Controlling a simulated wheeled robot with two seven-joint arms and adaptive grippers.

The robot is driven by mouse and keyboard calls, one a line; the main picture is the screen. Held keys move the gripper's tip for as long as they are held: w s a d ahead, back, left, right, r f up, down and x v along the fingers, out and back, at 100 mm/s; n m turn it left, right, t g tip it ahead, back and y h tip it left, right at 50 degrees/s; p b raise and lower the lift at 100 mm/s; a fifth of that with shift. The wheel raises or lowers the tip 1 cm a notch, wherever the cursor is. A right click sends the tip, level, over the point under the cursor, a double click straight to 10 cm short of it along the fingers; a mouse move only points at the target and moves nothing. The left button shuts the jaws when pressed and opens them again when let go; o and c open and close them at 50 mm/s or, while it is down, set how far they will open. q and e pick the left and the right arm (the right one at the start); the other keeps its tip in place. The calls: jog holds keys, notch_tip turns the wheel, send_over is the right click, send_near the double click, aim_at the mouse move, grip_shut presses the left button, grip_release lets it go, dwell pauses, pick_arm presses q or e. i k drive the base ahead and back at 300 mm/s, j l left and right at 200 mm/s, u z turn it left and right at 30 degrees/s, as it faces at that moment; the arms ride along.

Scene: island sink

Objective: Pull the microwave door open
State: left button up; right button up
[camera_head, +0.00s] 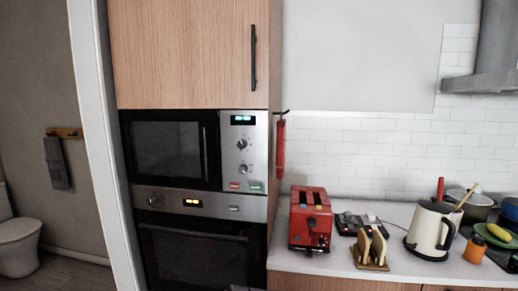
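The microwave (243,150) is built into a tall wood cabinet, above an oven. Its dark glass door (165,150) looks shut. An upright dark handle (206,153) runs along the door's right edge, beside the silver control panel with a lit display, two knobs and red and green buttons. Neither of my grippers can be made out in the head view, and nothing is seen touching the handle.
The oven (200,255) below has a horizontal handle. A red cloth-like item (280,150) hangs right of the cabinet. The counter (335,262) holds a red toaster (310,218), bread rack (371,250) and kettle (430,229). A doorway opens at left.

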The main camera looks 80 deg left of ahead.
aim_at(209, 128)
jog(key=u, duration=3.6)
